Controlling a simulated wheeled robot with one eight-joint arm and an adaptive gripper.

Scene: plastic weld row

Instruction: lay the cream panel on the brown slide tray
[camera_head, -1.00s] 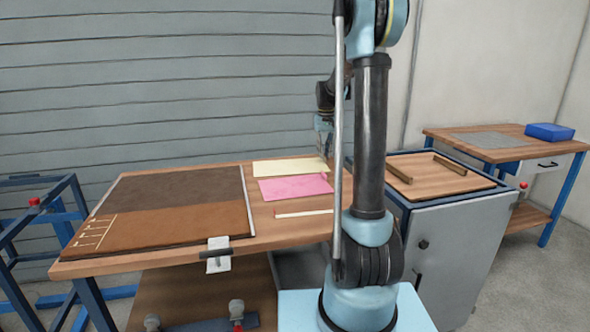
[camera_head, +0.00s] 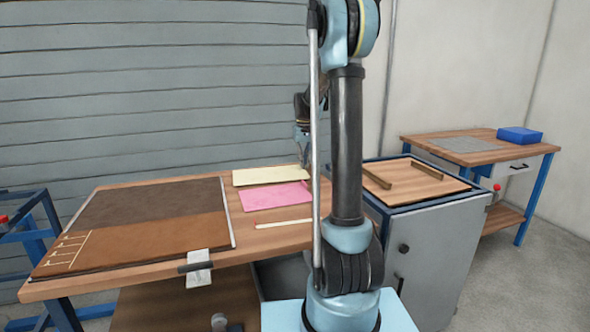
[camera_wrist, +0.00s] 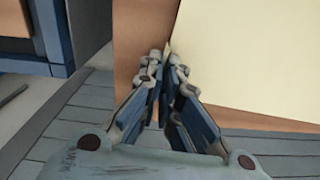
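The cream panel (camera_head: 268,176) lies at the back right of the wooden table, behind a pink panel. It fills the upper right of the wrist view (camera_wrist: 250,60). My gripper (camera_wrist: 166,62) is at the panel's right end, its fingers close together with a cream sliver of the panel's edge between them; it looks shut on that edge. In the head view my gripper (camera_head: 303,158) is small and partly hidden by my arm. The brown slide tray (camera_head: 140,238) lies at the table's left, with a darker far half and pale marks at its left front. Nothing lies on it.
The pink panel (camera_head: 272,197) and a thin pale strip (camera_head: 283,224) lie between the tray and my arm. A metal clamp (camera_head: 199,266) sits at the tray's front edge. A grey cabinet (camera_head: 440,240) with wooden bars on top stands to the right.

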